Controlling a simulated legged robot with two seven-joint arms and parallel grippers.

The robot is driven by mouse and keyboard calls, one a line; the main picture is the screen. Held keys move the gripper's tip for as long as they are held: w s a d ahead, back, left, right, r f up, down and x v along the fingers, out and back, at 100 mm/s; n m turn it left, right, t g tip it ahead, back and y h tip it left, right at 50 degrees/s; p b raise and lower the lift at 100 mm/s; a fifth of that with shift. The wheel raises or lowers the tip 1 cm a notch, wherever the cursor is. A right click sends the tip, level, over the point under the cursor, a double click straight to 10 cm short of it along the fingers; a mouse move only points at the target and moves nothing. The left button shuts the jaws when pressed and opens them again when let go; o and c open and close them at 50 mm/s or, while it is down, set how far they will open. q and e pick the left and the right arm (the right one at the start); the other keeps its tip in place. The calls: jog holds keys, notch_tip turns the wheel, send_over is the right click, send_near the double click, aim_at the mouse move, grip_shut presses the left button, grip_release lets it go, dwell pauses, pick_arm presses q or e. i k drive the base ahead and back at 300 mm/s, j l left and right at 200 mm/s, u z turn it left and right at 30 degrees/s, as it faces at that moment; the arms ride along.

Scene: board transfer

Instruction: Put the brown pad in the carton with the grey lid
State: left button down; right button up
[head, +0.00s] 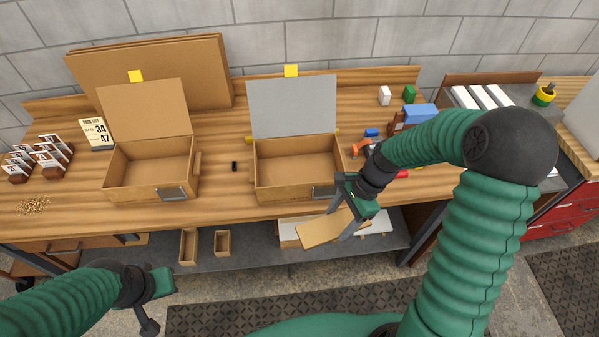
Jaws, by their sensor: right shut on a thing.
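The brown pad (318,231) is a flat tan board. My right gripper (343,215) is shut on its right end and holds it tilted in front of the table edge, below the grey-lidded carton. The carton with the grey lid (270,190) stands open on the table, its grey lid (292,108) raised at the back with a yellow tab on top. Its visible inside looks empty. My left gripper (153,307) is low at the left, in front of the table and away from the pad. Its fingers do not show clearly enough to tell their opening.
A second open carton (120,190) with a brown lid (147,110) stands to the left. A small black item (235,166) lies between the cartons. Tools and small blocks crowd the right of the grey-lidded carton. A lower shelf (255,245) holds small boxes and white sheets.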

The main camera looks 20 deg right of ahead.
aim_at(298, 176)
jog(key=i, duration=1)
